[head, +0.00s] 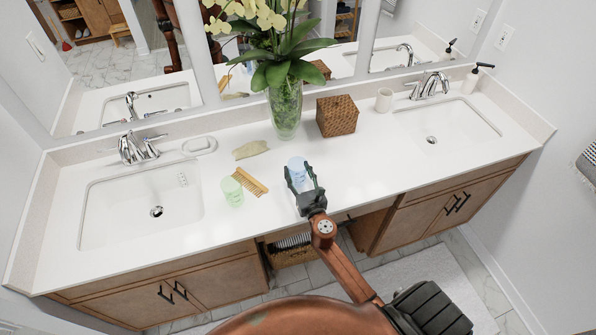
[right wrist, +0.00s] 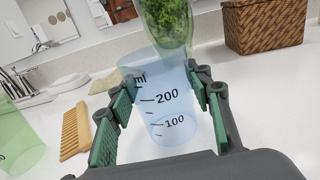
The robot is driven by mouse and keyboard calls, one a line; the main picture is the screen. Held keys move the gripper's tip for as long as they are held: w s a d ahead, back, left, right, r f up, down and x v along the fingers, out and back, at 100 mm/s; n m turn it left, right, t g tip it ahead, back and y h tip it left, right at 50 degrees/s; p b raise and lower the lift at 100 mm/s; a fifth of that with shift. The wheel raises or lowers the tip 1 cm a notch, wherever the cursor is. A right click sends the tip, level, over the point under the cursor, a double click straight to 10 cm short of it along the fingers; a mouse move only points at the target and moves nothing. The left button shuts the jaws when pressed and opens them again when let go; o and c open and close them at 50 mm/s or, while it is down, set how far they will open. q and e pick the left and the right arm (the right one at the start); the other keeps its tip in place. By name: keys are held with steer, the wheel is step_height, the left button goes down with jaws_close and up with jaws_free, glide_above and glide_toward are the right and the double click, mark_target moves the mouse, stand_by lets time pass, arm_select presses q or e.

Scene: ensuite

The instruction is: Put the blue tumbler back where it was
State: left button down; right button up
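The blue tumbler (head: 297,166) is clear, light blue plastic at the middle of the white counter. In the right wrist view the tumbler (right wrist: 167,105) is upright with its 100 and 200 marks showing. My right gripper (head: 300,178) has one finger on each side of it. In the right wrist view the fingertips (right wrist: 161,88) lie close against its upper wall. I cannot tell whether they press on it, or whether its base rests on the counter. My left gripper is not in view.
Left of the tumbler are a wooden comb (head: 250,182) and a green tumbler (head: 232,191). Behind are a glass vase (head: 285,110), a wicker box (head: 337,116) and a beige cloth (head: 251,149). Sinks lie left (head: 120,215) and right (head: 465,122). Counter right of the gripper is clear.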

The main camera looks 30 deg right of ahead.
steer(key=o, duration=0.4)
steer(key=shift+r, duration=0.25)
steer(key=v, duration=1.2)
steer(key=shift+b, duration=0.4)
steer(key=shift+s, duration=0.1)
stand_by(0.7)
